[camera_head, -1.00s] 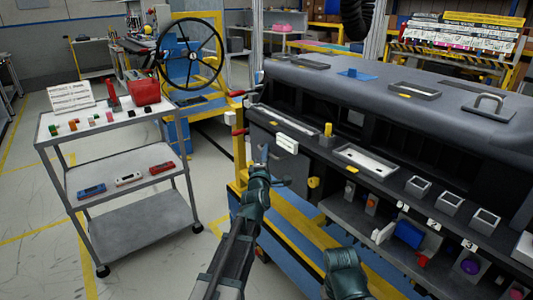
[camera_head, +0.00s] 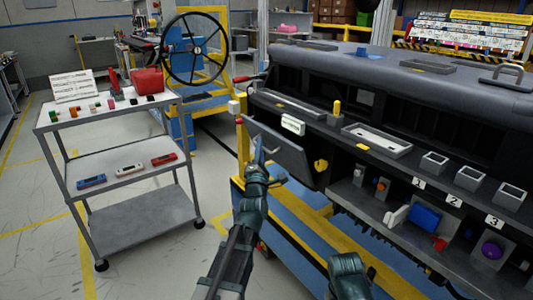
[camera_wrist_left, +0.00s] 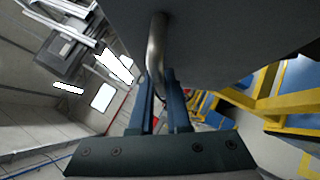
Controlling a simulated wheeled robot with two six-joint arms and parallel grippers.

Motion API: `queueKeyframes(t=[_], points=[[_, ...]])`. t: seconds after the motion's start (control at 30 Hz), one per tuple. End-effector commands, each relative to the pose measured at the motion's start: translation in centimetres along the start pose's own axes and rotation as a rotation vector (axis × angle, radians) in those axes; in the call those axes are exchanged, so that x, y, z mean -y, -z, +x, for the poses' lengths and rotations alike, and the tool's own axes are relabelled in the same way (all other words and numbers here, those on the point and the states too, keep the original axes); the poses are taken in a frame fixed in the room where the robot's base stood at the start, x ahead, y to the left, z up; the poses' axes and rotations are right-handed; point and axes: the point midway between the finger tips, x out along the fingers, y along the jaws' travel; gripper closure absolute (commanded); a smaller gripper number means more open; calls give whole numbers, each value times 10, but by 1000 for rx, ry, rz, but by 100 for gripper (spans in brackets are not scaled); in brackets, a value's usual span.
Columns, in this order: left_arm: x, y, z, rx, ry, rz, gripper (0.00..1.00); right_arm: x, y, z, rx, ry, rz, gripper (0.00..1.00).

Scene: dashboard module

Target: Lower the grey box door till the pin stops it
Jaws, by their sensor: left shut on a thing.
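The grey box door (camera_head: 283,151) hangs off the left front of the dashboard module, tilted outward, part way down. My left gripper (camera_head: 261,158) is at its left, outer edge. In the left wrist view, the gripper (camera_wrist_left: 160,95) is shut on the door's metal bar handle (camera_wrist_left: 156,45), below the grey door face (camera_wrist_left: 225,40). A yellow knob (camera_head: 321,165) shows just right of the door; I cannot tell whether it is the stop pin.
The dashboard (camera_head: 430,85) fills the right side, with a lower shelf of small parts. A grey cart (camera_head: 125,165) with small items stands at the left. A yellow and blue frame (camera_head: 300,215) lies under the door. Floor is clear between cart and frame.

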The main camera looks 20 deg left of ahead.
Motion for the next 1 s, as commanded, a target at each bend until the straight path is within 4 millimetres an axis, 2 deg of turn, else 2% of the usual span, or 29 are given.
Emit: queueKeyframes(t=[0.03, 0.23, 1.0], points=[[9, 6, -7, 1, -21, -22, 100, 2, 1, 16, 0, -1, -1, 50], [9, 15, -16, 1, -87, -89, 100, 3, 2, 35, -1, -3, -3, 50], [11, 22, -23, 1, -91, -92, 100, 4, 3, 42, -2, -2, -5, 50]])
